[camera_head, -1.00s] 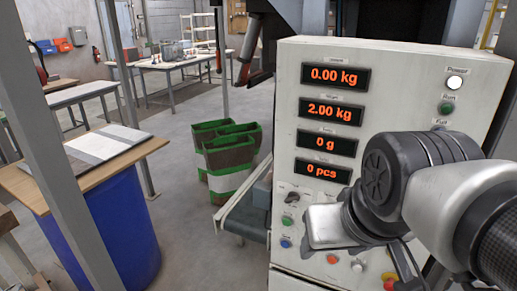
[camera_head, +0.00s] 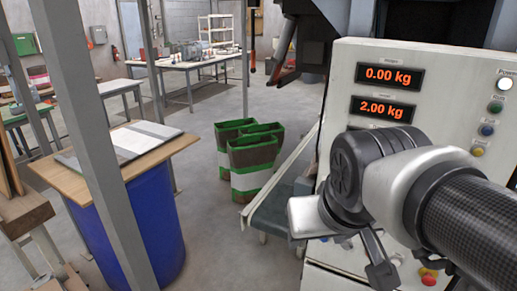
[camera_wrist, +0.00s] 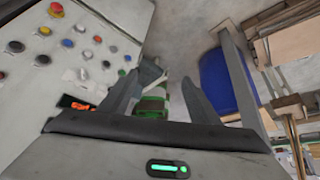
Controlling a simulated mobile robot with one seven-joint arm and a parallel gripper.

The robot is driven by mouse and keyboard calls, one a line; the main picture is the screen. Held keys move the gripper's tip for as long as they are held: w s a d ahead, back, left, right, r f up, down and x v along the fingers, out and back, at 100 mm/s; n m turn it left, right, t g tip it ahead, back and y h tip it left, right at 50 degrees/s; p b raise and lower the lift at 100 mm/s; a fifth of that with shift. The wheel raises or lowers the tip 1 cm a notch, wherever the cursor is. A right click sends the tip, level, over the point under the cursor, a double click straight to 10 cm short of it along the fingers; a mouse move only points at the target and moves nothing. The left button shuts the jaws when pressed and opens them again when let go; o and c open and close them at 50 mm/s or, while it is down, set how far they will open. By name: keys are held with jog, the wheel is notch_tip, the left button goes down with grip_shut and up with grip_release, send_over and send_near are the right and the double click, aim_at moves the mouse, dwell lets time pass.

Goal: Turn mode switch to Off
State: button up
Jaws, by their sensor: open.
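The control panel (camera_head: 440,60) stands at the right in the head view, with lit red readouts. My arm covers much of its lower part, and I cannot make out the mode switch there. In the wrist view the panel (camera_wrist: 100,15) is at the upper left, tilted, with several coloured buttons. A small dark knob (camera_wrist: 105,64) sits among them; I cannot tell if it is the mode switch or how it is set. My gripper (camera_wrist: 160,92) is open and empty, its fingers apart and to the right of the buttons.
A conveyor (camera_head: 275,208) runs beside the panel's left side. Green and white sacks (camera_head: 250,155) stand on the floor. A blue drum (camera_head: 135,230) with a board on top and a grey post (camera_head: 90,130) are at the left. Floor between them is clear.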

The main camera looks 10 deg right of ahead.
jog(key=w+d+f+m+t+b, duration=0.1)
jog(key=w+d+f+m+b, duration=0.15)
jog(key=w+f, duration=1.5)
jog(key=w+a+f+m+t+y+b, duration=0.1)
jog(key=a+f+m+t+y+b, duration=0.15)
jog(key=f, duration=0.45)
jog(key=w+a+f+m+t+y+b, duration=0.1)
jog(key=a+f+m+t+y, duration=0.2)
jog(key=f, duration=0.4)
jog(key=s+d+r+m+t+h+b, duration=0.2)
jog(key=d+r+m+t+h, duration=0.35)
jog(key=m, duration=0.75)
jog(key=s+d+r+m+t+h+b, duration=0.2)
jog(key=d+m+h, duration=0.65)
jog(key=m, duration=0.45)
jog(key=x, duration=1.6)
jog(key=shift+w+d+r+y, duration=0.2)
jog(key=shift+r+y, duration=0.1)
jog(key=shift+y, duration=0.15)
jog(key=shift+c, duration=0.4)
